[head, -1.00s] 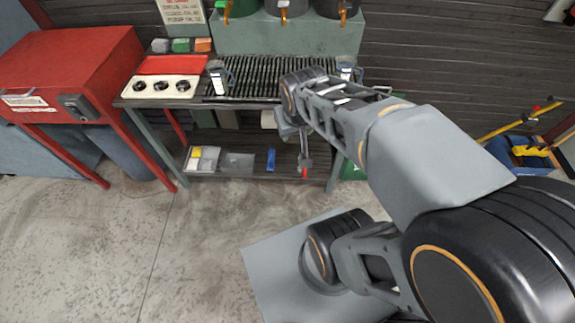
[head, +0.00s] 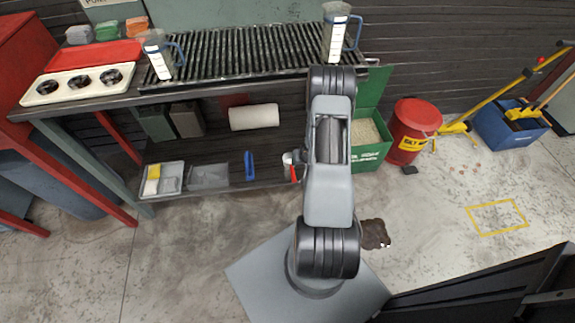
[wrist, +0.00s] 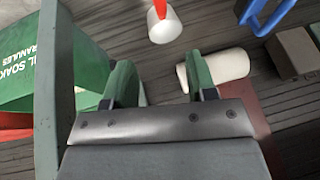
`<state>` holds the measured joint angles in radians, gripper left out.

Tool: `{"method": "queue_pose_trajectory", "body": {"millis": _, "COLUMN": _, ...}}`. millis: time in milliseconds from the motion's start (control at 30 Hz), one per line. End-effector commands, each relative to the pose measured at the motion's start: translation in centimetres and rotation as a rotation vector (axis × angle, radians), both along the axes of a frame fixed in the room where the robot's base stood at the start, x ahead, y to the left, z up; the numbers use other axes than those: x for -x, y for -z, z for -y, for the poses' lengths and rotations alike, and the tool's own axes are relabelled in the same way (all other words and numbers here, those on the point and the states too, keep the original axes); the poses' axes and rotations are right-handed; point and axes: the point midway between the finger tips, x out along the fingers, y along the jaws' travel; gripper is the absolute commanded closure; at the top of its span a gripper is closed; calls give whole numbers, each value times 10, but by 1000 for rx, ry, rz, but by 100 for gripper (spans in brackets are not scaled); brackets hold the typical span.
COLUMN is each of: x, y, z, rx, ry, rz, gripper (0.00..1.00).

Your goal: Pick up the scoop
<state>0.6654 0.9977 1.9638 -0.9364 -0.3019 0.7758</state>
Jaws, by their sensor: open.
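The scoop, a white cup (wrist: 165,26) with a red handle, shows at the top centre of the wrist view. In the head view a small white piece and red handle (head: 294,173) show at the lower shelf's front edge, partly hidden by my arm. My gripper (wrist: 160,80) has its two green fingers apart, with nothing held between them. The scoop appears beyond the fingertips, apart from them. A small red piece shows beside the right finger; I cannot tell what it is. In the head view my arm hides the gripper.
A white roll (wrist: 226,65) lies near the right finger. A blue-handled item (head: 249,165) and a grey tray (head: 208,176) sit on the lower shelf (head: 225,148). A green granules box (head: 370,156) stands right, beside a red bucket (head: 413,130). The grated bench is overhead.

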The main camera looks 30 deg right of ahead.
Motion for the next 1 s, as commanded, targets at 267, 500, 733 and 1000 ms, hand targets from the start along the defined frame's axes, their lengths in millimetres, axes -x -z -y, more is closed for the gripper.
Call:
{"method": "queue_pose_trajectory", "body": {"millis": 267, "x": -14, "y": 57, "z": -5, "rx": -25, "ry": -4, "rz": 5, "gripper": 48}}
{"method": "queue_pose_trajectory", "body": {"millis": 500, "x": -29, "y": 86, "z": -4, "rx": -24, "ry": -2, "rz": 4, "gripper": 48}}
{"method": "queue_pose_trajectory", "body": {"millis": 733, "x": -34, "y": 96, "z": -3, "rx": -23, "ry": -1, "rz": 5, "gripper": 48}}
{"method": "queue_pose_trajectory", "body": {"millis": 1000, "x": -47, "y": 129, "z": -2, "rx": -23, "ry": 0, "rz": 4, "gripper": 48}}
